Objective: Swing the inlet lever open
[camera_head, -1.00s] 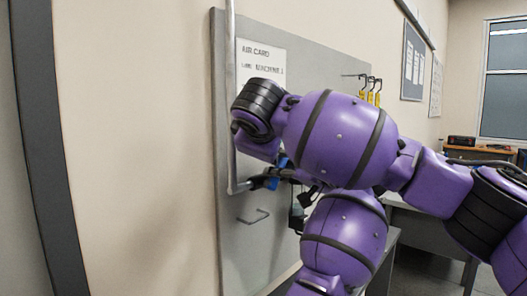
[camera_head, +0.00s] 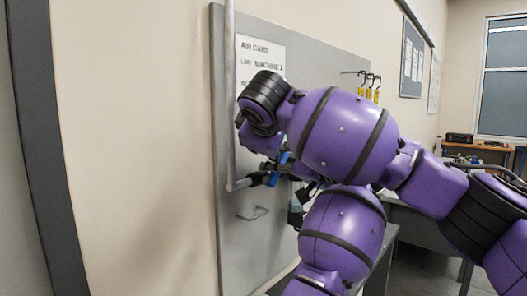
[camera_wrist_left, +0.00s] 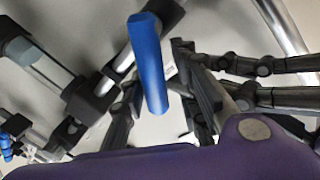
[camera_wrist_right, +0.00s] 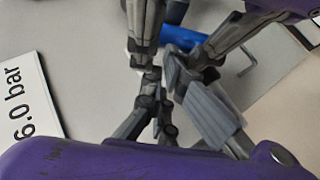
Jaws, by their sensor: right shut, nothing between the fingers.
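The blue inlet lever (camera_head: 279,168) shows in part beside my purple arm at the grey panel. In the left wrist view the lever (camera_wrist_left: 149,65) stands out from a dark fitting on the pipe line. My left gripper (camera_wrist_left: 165,105) has its fingers spread, with the lever's near end between them; I cannot tell whether they touch it. My right gripper (camera_wrist_right: 158,80) is shut and empty close to the left gripper's fingers, and the blue lever (camera_wrist_right: 183,36) shows just beyond. In the head view my arms hide most of both grippers.
A pipe (camera_head: 231,100) runs down the panel (camera_head: 315,55) beside an air card (camera_head: 262,55). A small wire handle (camera_head: 253,214) sticks out below. A clear-bowled unit (camera_wrist_left: 30,55) sits on the line. Yellow-tagged hooks (camera_head: 370,88) hang at right.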

